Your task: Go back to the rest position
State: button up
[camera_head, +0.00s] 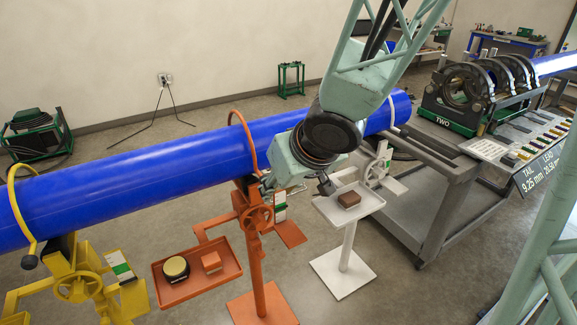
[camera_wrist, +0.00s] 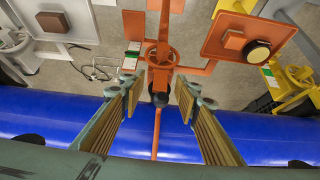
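My gripper (camera_wrist: 158,88) is open, with its two ribbed fingers apart in the wrist view. The black knob (camera_wrist: 160,98) at the end of the orange clamp arm shows between the fingertips; I cannot tell if they touch it. In the head view my gripper hangs just above the orange stand (camera_head: 253,215), mostly hidden by my wrist. The long blue pipe (camera_head: 130,182) runs behind it, and the orange clamp arm (camera_head: 243,130) curves over the pipe.
A yellow stand (camera_head: 78,285) is at left and a white stand (camera_head: 347,245) at right. An orange tray (camera_head: 190,290) holds a dark-and-yellow round block and an orange block. The white tray (camera_head: 330,210) holds a brown block. A fusion machine (camera_head: 470,95) sits on the cart at right.

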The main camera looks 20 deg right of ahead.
jog(key=shift+t, duration=0.4)
jog(key=r, duration=0.4)
jog(key=shift+a, duration=0.35)
jog(key=s+d+r+m+g+h, duration=0.1)
jog(key=s+d+r+m+h, duration=0.15)
jog(key=s+d+r, duration=0.7)
jog(key=s+a+r+g, duration=0.1)
jog(key=s, duration=0.9)
jog(key=s+a+r+g, duration=0.1)
jog(key=s+a, duration=0.1)
jog(key=s, duration=0.9)
jog(key=shift+g+y, duration=0.3)
jog(key=shift+y, duration=0.15)
